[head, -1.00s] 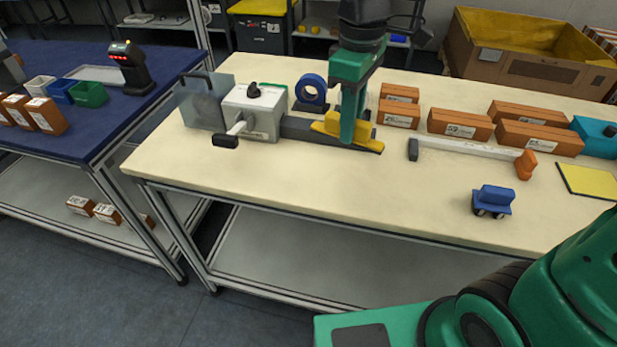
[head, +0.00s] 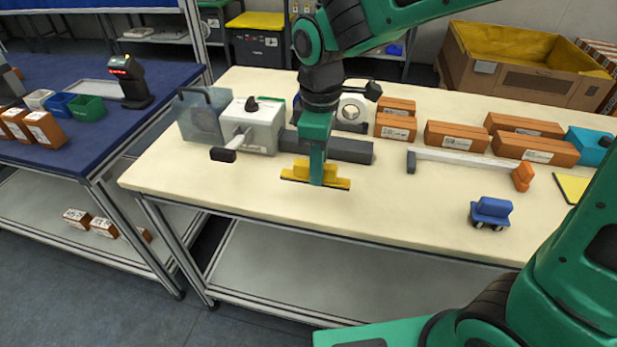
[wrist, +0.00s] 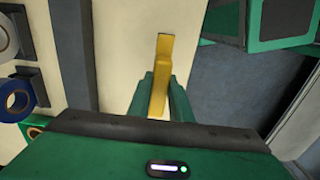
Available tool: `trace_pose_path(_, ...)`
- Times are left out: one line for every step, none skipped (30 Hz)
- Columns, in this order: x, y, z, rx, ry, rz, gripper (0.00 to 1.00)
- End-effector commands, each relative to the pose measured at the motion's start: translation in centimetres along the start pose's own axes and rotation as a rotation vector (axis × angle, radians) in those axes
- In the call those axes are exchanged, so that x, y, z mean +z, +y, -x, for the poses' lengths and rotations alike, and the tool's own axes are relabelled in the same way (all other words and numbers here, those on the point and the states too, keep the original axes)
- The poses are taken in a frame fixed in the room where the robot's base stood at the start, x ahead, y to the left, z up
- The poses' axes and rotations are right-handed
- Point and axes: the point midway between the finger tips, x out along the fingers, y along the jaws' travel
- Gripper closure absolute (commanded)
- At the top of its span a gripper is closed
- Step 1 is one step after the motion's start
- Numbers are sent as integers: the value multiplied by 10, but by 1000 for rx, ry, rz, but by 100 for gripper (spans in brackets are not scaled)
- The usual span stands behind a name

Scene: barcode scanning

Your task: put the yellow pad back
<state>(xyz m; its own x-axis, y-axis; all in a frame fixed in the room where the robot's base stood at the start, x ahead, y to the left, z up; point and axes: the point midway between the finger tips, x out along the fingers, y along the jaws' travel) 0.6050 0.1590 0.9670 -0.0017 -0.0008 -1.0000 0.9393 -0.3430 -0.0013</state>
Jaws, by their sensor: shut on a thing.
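My gripper (head: 317,180) is shut on the yellow pad (head: 299,171), a stepped yellow block with a dark strip along its underside. The pad is in front of the dark grey bar (head: 350,150) that extends from the white machine (head: 262,130). Whether it touches the cream tabletop or is just above it, I cannot tell. In the wrist view the pad (wrist: 161,75) stands between the two green fingers (wrist: 160,95), which hide part of it.
A white rod with an orange end (head: 465,163), a blue wheeled block (head: 491,212), orange-brown boxes (head: 458,136) and a flat yellow square (head: 574,188) lie to the right. The machine's crank handle (head: 224,154) juts out at left. The front middle of the tabletop (head: 400,215) is clear.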

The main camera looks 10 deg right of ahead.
Motion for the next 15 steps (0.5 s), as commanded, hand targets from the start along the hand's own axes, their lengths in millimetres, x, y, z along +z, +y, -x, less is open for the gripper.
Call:
trace_pose_path(-4, 6, -5, -1, -1, 0, 100)
trace_pose_path(-5, 10, -6, -1, 0, 0, 100)
trace_pose_path(-7, 13, -8, -1, 0, 0, 100)
trace_pose_path(-8, 14, -10, -1, 0, 0, 100)
trace_pose_path(-9, 16, -11, 0, 0, 0, 100)
trace_pose_path(-9, 17, -12, 0, 1, 0, 100)
trace_pose_path(-10, 18, -13, 0, 0, 0, 100)
trace_pose_path(-10, 18, -14, -1, 0, 1, 100)
trace_pose_path(-10, 18, -18, -1, 0, 1, 100)
trace_pose_path(-10, 18, -22, -1, -1, 1, 100)
trace_pose_path(-10, 18, -27, -2, -2, 2, 100)
trace_pose_path(-10, 17, -33, -2, -2, 2, 100)
trace_pose_path(-10, 17, -37, -2, -2, 2, 100)
trace_pose_path(-10, 17, -41, -2, -2, 2, 100)
trace_pose_path(-11, 17, -45, -1, -1, 2, 100)
